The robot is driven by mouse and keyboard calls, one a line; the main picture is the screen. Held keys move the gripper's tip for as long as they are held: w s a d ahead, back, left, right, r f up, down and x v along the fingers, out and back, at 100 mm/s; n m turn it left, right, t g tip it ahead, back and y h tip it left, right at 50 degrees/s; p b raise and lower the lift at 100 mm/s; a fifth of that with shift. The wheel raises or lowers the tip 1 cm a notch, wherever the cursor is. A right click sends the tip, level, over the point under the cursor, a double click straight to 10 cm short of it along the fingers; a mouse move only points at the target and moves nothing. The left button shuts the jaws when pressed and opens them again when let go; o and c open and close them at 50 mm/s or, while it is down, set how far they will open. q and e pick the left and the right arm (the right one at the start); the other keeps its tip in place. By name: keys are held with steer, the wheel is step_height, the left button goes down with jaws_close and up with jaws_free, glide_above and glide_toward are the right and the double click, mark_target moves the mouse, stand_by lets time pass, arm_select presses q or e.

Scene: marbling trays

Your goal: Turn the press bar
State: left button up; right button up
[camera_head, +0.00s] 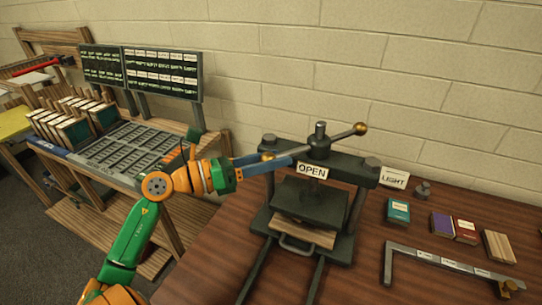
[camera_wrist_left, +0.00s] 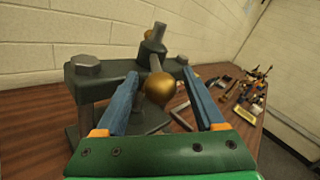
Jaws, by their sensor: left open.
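The press (camera_head: 342,185) is a dark metal frame on the wooden table, with an "OPEN" sign (camera_head: 312,171) on its front. Its press bar (camera_head: 340,135) runs through the top of the central screw and ends in brass balls. The far ball (camera_head: 360,128) is up at the right; the near ball (camera_head: 268,156) is at my left gripper (camera_head: 298,155). In the left wrist view the near ball (camera_wrist_left: 160,88) lies between the two blue fingers of my open left gripper (camera_wrist_left: 160,74), with gaps on both sides. My right gripper is not in view.
A "LIGHT" card (camera_head: 394,178), small books (camera_head: 398,212) and an L-shaped metal bar (camera_head: 450,265) lie on the table right of the press. A type case (camera_head: 130,150) and dark boards (camera_head: 160,73) stand at the left. A block wall is behind.

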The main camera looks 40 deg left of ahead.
arm_select(q)
steer(key=shift+s+a, duration=0.25)
steer(key=shift+s, duration=0.05)
steer(key=c, duration=0.6)
steer(key=shift+r, duration=0.1)
jaws_close()
